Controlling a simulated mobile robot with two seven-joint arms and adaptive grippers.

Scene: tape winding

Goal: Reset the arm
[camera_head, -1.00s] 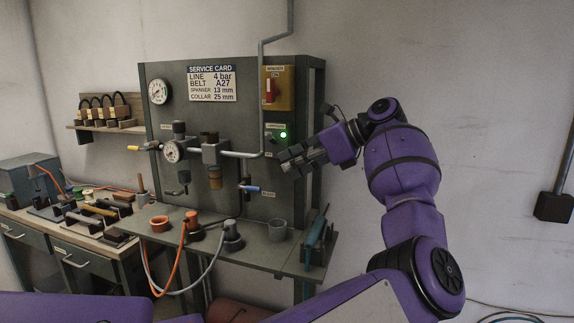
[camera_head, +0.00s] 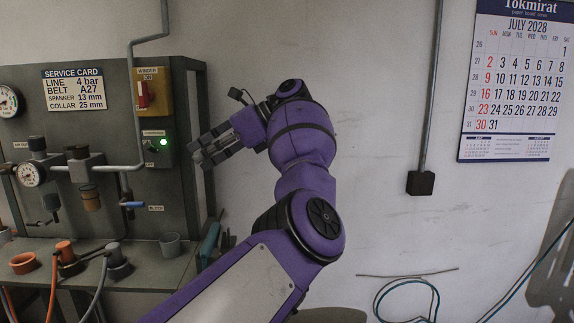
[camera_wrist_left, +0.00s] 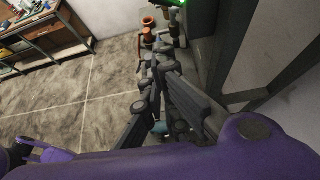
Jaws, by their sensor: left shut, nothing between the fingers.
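My left arm, purple, reaches up from the bottom of the head view. My left gripper (camera_head: 203,153) is shut and empty, just right of the panel's green-lit control box (camera_head: 157,147). I cannot tell whether it touches the box. The left wrist view shows the dark gripper fingers (camera_wrist_left: 165,105) from close by, with the bench below them. My right gripper is not in view.
The grey panel (camera_head: 105,115) carries gauges, pipes, a service card (camera_head: 74,88) and a yellow winder switch box (camera_head: 151,91). A calendar (camera_head: 516,80) hangs right.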

